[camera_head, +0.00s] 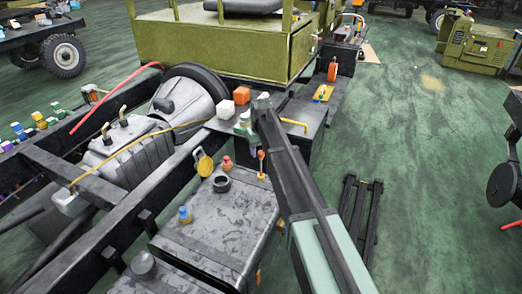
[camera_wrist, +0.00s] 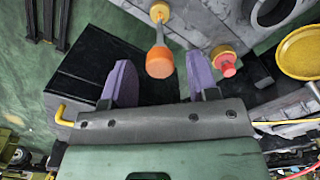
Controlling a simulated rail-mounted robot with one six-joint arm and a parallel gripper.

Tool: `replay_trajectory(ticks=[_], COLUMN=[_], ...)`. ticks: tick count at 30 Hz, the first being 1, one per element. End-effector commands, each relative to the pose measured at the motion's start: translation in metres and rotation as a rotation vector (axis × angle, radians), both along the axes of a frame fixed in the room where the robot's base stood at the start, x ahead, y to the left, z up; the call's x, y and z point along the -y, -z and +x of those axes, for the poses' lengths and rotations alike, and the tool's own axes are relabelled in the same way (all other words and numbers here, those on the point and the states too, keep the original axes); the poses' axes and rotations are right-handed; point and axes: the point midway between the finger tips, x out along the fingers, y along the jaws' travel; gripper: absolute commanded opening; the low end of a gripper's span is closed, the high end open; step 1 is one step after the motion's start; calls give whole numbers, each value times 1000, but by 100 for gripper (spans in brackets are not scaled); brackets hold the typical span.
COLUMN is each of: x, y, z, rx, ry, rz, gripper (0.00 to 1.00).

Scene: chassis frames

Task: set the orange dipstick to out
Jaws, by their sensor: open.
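The orange dipstick (camera_head: 262,155) stands at the right edge of the dark grey tank (camera_head: 215,232) in the camera_head view. A thin rod runs from its handle to a yellow-orange collar (camera_head: 261,177). In the camera_wrist view the orange handle (camera_wrist: 159,63) appears in the gap between the fingertips, with a grey rod leading up to the collar (camera_wrist: 159,12). My gripper (camera_wrist: 160,58) is open, its purple fingers one on each side of the handle with gaps showing. I cannot tell how far the handle is from the fingers in depth. The fingers are not clearly visible in the camera_head view.
Close by are a red knob (camera_wrist: 228,70) on a yellow base, an open yellow lid (camera_wrist: 300,52) and a black filler neck (camera_head: 221,184). A blue cap (camera_head: 184,214) sits further along the tank. White (camera_head: 226,109) and orange (camera_head: 241,95) blocks stand behind.

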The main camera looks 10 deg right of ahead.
Motion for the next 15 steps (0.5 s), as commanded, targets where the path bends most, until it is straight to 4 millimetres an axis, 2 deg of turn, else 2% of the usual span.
replay_trajectory(ticks=[9, 12, 15], x=[0, 0, 0], y=[-78, -98, -106], z=[0, 0, 0], rx=[0, 0, 0], ry=[0, 0, 0], rz=[0, 0, 0], gripper=[54, 54, 54])
